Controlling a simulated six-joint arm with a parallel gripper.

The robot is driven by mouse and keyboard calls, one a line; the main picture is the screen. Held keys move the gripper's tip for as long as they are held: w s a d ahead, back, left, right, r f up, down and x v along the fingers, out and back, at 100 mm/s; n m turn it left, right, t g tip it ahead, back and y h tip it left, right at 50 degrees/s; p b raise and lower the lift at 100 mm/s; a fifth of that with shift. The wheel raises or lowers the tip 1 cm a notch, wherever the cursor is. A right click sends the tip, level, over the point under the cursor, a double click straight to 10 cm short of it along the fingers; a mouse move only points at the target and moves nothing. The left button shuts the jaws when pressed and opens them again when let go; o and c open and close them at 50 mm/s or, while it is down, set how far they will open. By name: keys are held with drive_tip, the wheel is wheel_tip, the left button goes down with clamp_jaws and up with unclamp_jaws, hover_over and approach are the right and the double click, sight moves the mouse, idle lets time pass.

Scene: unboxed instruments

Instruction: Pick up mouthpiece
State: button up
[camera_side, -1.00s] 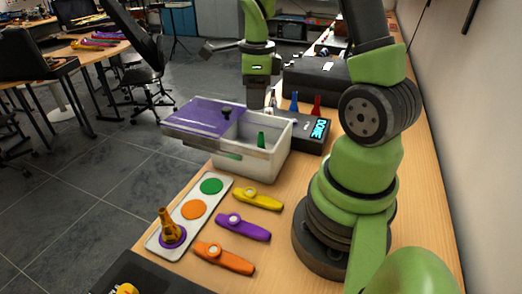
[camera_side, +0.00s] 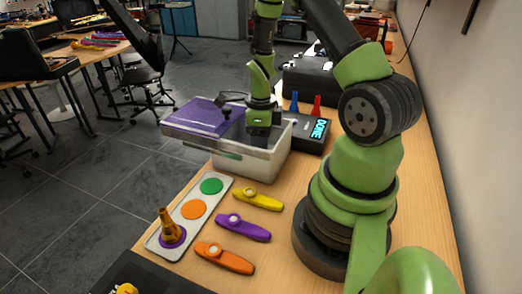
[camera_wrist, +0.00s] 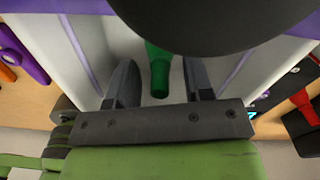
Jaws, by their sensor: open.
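A green mouthpiece (camera_wrist: 159,72) shows in the wrist view inside a white bin, between my two fingers with gaps on both sides. My gripper (camera_wrist: 161,66) is open around it, not clamped. In the side view, my gripper reaches down into the white bin (camera_side: 245,163), whose purple lid (camera_side: 195,116) covers its left part. The fingertips and the green mouthpiece are hidden there.
Yellow (camera_side: 257,199), purple (camera_side: 243,227) and orange (camera_side: 224,258) kazoos lie right of the tray. A dark box with a lit DONE sign (camera_side: 319,130) stands behind the bin, with blue (camera_side: 294,102) and red (camera_side: 317,106) mouthpieces. The bin walls are close around my gripper.

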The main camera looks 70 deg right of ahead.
clamp_jaws()
idle(0.3)
